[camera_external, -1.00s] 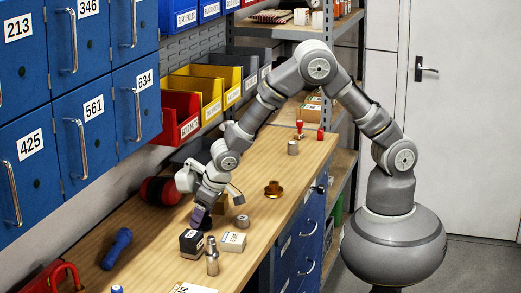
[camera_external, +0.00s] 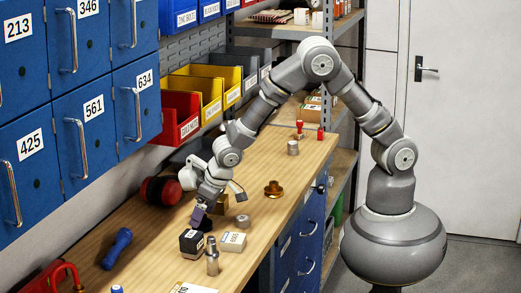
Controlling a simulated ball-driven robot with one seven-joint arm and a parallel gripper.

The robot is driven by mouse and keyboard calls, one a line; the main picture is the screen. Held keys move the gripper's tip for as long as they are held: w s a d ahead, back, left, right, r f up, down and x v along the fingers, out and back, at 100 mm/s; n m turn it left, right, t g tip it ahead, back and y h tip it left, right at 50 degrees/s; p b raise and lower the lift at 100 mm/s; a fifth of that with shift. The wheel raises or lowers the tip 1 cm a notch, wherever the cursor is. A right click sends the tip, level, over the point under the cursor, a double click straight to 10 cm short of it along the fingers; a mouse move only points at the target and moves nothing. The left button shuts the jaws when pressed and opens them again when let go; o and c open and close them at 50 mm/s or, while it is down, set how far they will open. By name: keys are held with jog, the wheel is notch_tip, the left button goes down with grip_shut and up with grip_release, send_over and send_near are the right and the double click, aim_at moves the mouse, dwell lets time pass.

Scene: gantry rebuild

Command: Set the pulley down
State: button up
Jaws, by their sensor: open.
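My gripper (camera_external: 198,214) is open, low over the workbench, just behind a dark box with a white label (camera_external: 191,243). A small dark round piece (camera_external: 208,224) lies on the bench just right of the fingertips. It may be the pulley, but it is too small and partly hidden to be sure. I cannot tell whether a finger still touches it. A grey round part (camera_external: 243,221) and a brass flanged part (camera_external: 273,189) stand apart to the right.
A white labelled box (camera_external: 232,242), a metal cylinder fitting (camera_external: 212,262) and a brass block (camera_external: 220,204) crowd the gripper. A blue tool (camera_external: 117,248) lies left. Red and yellow bins (camera_external: 181,119) line the wall.

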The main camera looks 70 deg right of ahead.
jog(key=p+v, duration=0.2)
jog(key=v, duration=0.8)
jog(key=shift+r, duration=0.15)
jog(key=shift+s, duration=0.15)
jog(key=w+d+r+t+y, duration=0.1)
jog(key=w+d+r+t, duration=0.15)
jog(key=r, duration=0.65)
jog(key=w+d+r+t, duration=0.1)
jog(key=w+d+r, duration=0.25)
jog(key=r, duration=0.55)
jog(key=w+d+r+t+y, duration=0.15)
jog(key=d+r, duration=0.25)
jog(key=r, duration=0.5)
jog(key=s+d+r+t, duration=0.2)
jog(key=s+d+r, duration=0.1)
jog(key=r, duration=0.6)
jog(key=s+d+r+t+h, duration=0.1)
jog(key=s+d+r, duration=0.3)
jog(key=r, duration=0.6)
jog(key=s+d+r+t+h, duration=0.1)
jog(key=s+d+r+t, duration=0.2)
jog(key=r, duration=0.7)
jog(key=shift+s+d, duration=0.6)
jog(key=shift+s, duration=0.3)
jog(key=shift+f+h, duration=0.1)
jog(key=shift+h, duration=0.15)
